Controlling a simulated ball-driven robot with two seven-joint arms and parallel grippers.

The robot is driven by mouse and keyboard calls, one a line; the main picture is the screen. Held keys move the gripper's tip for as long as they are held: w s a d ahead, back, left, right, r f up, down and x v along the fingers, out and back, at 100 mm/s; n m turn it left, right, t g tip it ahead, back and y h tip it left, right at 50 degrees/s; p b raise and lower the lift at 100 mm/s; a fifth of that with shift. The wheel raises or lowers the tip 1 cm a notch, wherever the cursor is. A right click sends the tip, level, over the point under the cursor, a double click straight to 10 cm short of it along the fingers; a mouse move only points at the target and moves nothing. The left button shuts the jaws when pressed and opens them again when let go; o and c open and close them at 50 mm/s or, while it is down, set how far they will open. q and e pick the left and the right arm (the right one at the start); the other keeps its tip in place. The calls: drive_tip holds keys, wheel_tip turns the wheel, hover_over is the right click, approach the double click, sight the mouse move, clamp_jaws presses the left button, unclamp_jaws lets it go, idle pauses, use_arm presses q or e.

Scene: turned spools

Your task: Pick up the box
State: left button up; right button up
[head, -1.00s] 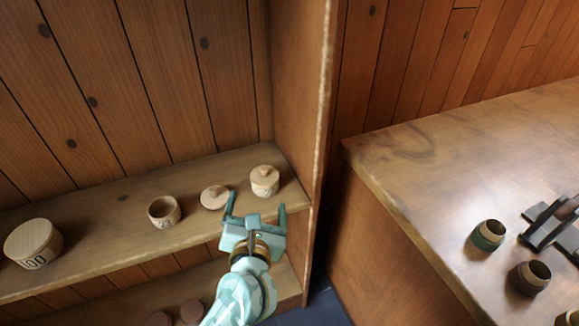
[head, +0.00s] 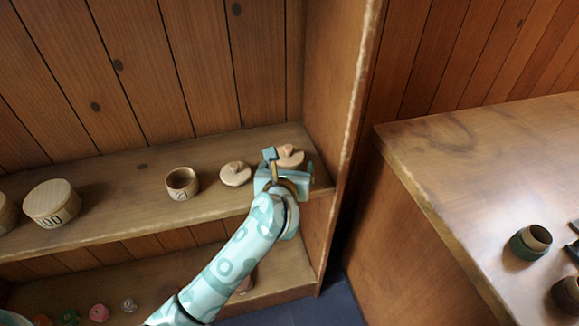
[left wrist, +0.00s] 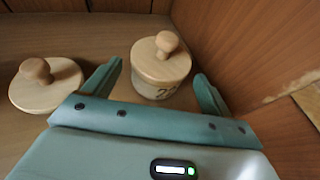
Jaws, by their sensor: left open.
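A small round wooden box (head: 290,154) with a knobbed lid stands upright at the right end of the upper shelf. In the left wrist view the box (left wrist: 160,68) shows dark digits on its side, partly cut off from sight. My left gripper (head: 288,170) is open in front of it and hides its lower part in the head view. In the left wrist view its two fingers point toward the box, one to each side, with the box between and just beyond the tips. I cannot tell whether they touch it. My right gripper is not in view.
A loose knobbed lid (head: 235,174) lies close left of my gripper. An open wooden cup (head: 182,184) and a larger box marked 100 (head: 52,204) stand farther left on the shelf (head: 115,205). The shelf's side wall (head: 335,90) is close on the right.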

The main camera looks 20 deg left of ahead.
sight(288, 152)
use_arm(q)
drive_tip(key=x, duration=0.1)
drive_tip(key=b+x, duration=0.1)
drive_tip(key=x, duration=0.1)
drive_tip(key=shift+f, duration=0.45)
drive_tip(key=shift+w+a, duration=0.15)
drive_tip(key=shift+w, duration=0.3)
drive_tip(key=shift+s+r, duration=0.1)
drive_tip(key=shift+c, duration=0.5)
drive_tip(key=c, duration=1.5)
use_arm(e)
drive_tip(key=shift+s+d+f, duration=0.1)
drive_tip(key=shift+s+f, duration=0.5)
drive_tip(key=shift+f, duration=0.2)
